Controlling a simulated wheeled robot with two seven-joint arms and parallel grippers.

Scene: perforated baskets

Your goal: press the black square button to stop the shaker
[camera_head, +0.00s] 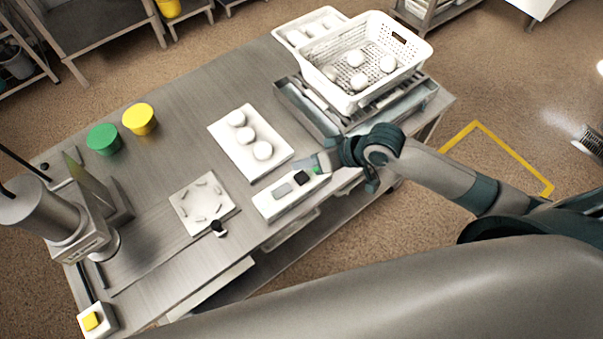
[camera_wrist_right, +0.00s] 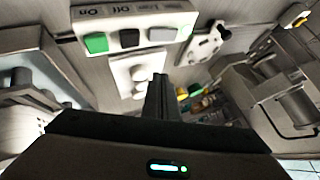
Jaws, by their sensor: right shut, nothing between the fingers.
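A white control box (camera_head: 268,207) lies near the front edge of the metal table. On its top are a grey rectangle (camera_head: 282,190), the black square button (camera_head: 301,178) and a green button (camera_head: 317,170). In the right wrist view the box (camera_wrist_right: 150,8) shows the green button (camera_wrist_right: 96,43) marked On, the black square button (camera_wrist_right: 130,38) marked Off, and the grey rectangle. My right gripper (camera_head: 316,160) is shut and empty, beside the green-button end of the box. Its closed fingers (camera_wrist_right: 158,90) show apart from the black button. My left gripper is out of view.
A white perforated basket (camera_head: 340,98) with several round white pieces stands on a metal rack behind my right gripper. A white tray (camera_head: 228,146) with round pieces, a white plate (camera_head: 190,208), green (camera_head: 104,139) and yellow (camera_head: 140,119) tubs, and a grey machine (camera_head: 60,220) stand further left.

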